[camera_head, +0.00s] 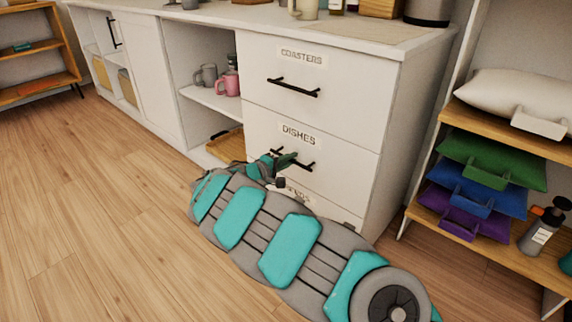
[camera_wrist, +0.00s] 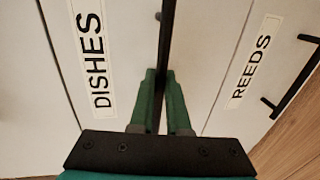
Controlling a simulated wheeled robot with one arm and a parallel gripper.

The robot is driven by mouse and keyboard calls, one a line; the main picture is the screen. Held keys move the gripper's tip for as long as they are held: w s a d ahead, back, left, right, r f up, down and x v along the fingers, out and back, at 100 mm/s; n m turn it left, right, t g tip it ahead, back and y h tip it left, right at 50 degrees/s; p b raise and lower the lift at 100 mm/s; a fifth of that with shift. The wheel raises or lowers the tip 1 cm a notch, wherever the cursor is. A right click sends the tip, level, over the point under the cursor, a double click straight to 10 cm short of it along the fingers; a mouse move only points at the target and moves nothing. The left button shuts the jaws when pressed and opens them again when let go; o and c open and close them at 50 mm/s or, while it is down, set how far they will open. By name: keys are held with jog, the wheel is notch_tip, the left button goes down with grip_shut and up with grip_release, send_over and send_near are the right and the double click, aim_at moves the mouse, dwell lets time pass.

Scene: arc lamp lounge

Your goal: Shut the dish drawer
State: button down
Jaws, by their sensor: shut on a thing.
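The dish drawer (camera_head: 345,168) is the white middle front labelled DISHES in the cabinet at the centre of the head view. Its front looks flush or nearly flush with the drawer above; a small gap would be hard to tell. My gripper (camera_head: 284,160) is at its black bar handle (camera_head: 307,166), with my arm reaching up from the lower right. In the wrist view my gripper's green fingers (camera_wrist: 162,78) are shut on the handle (camera_wrist: 166,35), which runs between them. The drawer front (camera_wrist: 125,50) with its label shows to the left.
A drawer labelled COASTERS (camera_head: 345,90) is above. The drawer labelled REEDS (camera_wrist: 225,70) is below, partly hidden by my arm in the head view. An open shelf with mugs (camera_head: 228,83) is to the left. A shelf with cushions (camera_head: 480,190) stands right. Wood floor (camera_head: 90,200) is clear at left.

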jog(key=shift+d, duration=0.1)
jog(key=c, duration=0.9)
grip_release()
jog(key=shift+w, duration=0.1)
jog(key=p+v, duration=0.1)
jog(key=v, duration=0.6)
jog(key=shift+s+a+r, duration=0.1)
jog(key=shift+s+a, duration=0.1)
jog(key=shift+s, duration=0.15)
